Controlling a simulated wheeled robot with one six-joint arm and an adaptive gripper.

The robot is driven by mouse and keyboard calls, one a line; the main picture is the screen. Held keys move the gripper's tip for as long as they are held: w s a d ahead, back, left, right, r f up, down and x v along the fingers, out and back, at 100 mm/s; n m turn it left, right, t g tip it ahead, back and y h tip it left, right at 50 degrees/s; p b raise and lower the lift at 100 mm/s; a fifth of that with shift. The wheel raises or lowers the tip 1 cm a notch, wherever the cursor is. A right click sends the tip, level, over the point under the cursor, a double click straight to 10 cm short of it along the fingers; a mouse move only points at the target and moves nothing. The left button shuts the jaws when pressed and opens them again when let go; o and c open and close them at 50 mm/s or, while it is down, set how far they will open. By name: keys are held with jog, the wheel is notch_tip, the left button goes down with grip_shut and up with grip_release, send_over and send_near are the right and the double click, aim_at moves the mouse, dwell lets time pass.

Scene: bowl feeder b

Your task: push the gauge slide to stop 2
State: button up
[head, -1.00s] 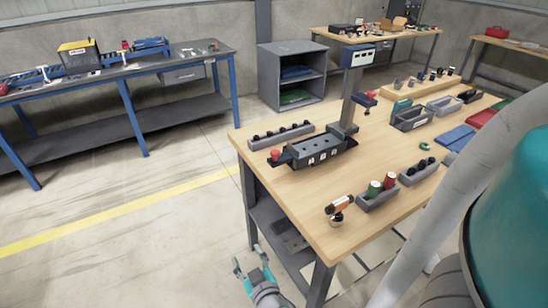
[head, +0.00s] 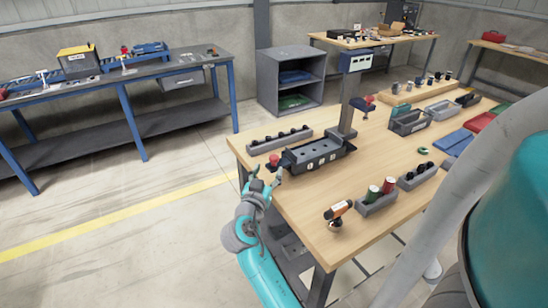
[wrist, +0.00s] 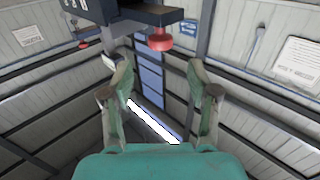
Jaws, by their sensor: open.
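The gauge (head: 318,154) is a dark block with a row of pale marks on its front face. It stands near the left end of the wooden bench. A red knob (head: 273,160) sits at its left end, on what looks like the slide. My gripper (head: 268,176) is open and empty at the bench's left edge, just in front of the knob and apart from it. In the wrist view the red knob (wrist: 160,40) shows beyond the spread fingers (wrist: 163,92), against a dark body (wrist: 125,14). The slide's exact stop cannot be read.
A grey rack of dark pieces (head: 257,148) lies behind the gauge, and a post (head: 347,118) rises by its right end. A hammer-like tool (head: 338,210) and a tray with green and red items (head: 377,204) stand nearer. Bare wood lies between.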

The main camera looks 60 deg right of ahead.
aim_at(273, 160)
jog(key=x, duration=0.8)
grip_shut()
